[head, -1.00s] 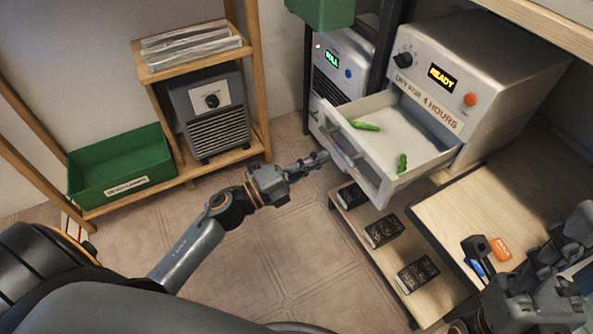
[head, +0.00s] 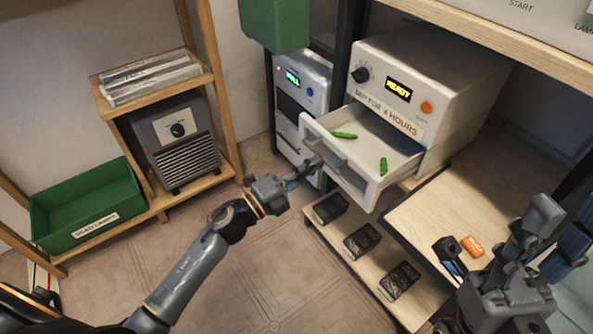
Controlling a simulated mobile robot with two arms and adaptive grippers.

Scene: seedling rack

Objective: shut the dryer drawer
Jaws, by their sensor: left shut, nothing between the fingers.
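The dryer (head: 440,75) is a silver box at the upper right with a lit "READY" display. Its white drawer (head: 375,187) is partly pulled out, and two green pods (head: 344,136) (head: 383,166) lie inside it. The grey handle (head: 327,152) is on the drawer's front. My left gripper (head: 303,172) is shut and empty, its fingertips at the drawer front beside the handle; whether they touch cannot be told. My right gripper (head: 500,240) is at the lower right, its fingers spread apart, with nothing visibly held.
Below the drawer, several dark packs (head: 362,241) lie on a low wooden shelf. An orange item (head: 472,246) lies on the wooden surface at the right. A green crate (head: 88,205) and a grey heater (head: 178,140) stand on the left rack. A green box (head: 275,22) hangs above. Floor between is clear.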

